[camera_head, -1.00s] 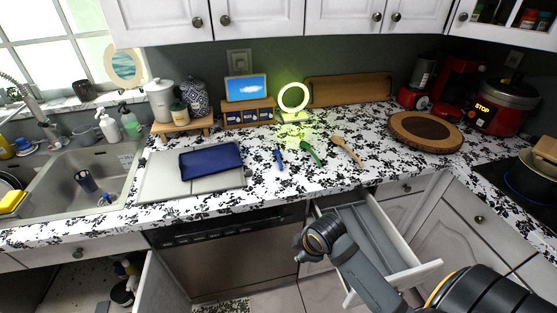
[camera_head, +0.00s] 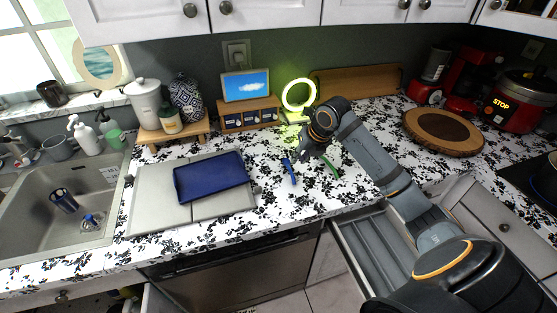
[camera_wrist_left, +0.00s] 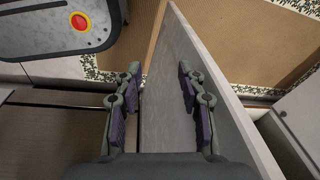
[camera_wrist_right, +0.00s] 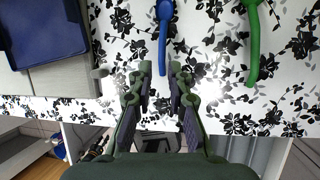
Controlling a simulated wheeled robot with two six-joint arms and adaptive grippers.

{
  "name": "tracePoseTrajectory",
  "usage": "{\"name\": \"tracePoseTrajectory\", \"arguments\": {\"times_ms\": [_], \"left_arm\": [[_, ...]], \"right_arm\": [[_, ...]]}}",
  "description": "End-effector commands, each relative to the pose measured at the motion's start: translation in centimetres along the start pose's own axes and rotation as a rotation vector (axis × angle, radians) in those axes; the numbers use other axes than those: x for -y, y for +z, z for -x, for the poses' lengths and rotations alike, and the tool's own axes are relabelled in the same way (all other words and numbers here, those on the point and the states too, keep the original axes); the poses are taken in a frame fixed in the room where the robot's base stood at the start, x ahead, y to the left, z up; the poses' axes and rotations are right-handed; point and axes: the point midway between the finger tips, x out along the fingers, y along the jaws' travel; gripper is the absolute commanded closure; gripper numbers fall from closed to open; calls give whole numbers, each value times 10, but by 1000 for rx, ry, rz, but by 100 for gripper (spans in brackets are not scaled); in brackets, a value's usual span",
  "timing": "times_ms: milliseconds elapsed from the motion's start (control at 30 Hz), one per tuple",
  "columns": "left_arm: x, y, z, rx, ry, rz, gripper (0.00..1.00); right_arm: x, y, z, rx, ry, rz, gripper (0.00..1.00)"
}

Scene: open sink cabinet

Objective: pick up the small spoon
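A blue spoon-like utensil (camera_head: 289,171) lies on the patterned counter. In the right wrist view the blue utensil (camera_wrist_right: 165,30) lies beyond my fingertips, its wider end at the top edge. A green utensil (camera_head: 330,166) lies to its right and also shows in the right wrist view (camera_wrist_right: 253,45). I cannot tell which one is the small spoon. My right gripper (camera_head: 307,153) is over the counter by these utensils; in its wrist view (camera_wrist_right: 160,68) it is open and empty. My left gripper (camera_wrist_left: 160,75) is open, with a pale panel visible beyond its fingers.
A dark blue item (camera_head: 212,177) lies on a grey board (camera_head: 150,190) left of the utensils. A lit ring lamp (camera_head: 299,95) stands behind them. An open drawer (camera_head: 352,245) is below the counter. A round wooden board (camera_head: 443,132) lies to the right.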

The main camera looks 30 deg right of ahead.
Motion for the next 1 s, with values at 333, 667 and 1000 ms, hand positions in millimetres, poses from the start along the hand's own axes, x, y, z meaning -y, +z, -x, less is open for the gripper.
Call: {"name": "tracePoseTrajectory", "arguments": {"times_ms": [333, 667, 1000], "left_arm": [[0, 65, 13, 96, 1, -5, 60], [2, 14, 18, 21, -1, -2, 60], [2, 37, 30, 59, 0, -3, 60]], "right_arm": [[-1, 0, -40, -3, 3, -4, 82], [0, 2, -62, -3, 2, -4, 82], [2, 4, -105, -1, -2, -1, 82]]}}
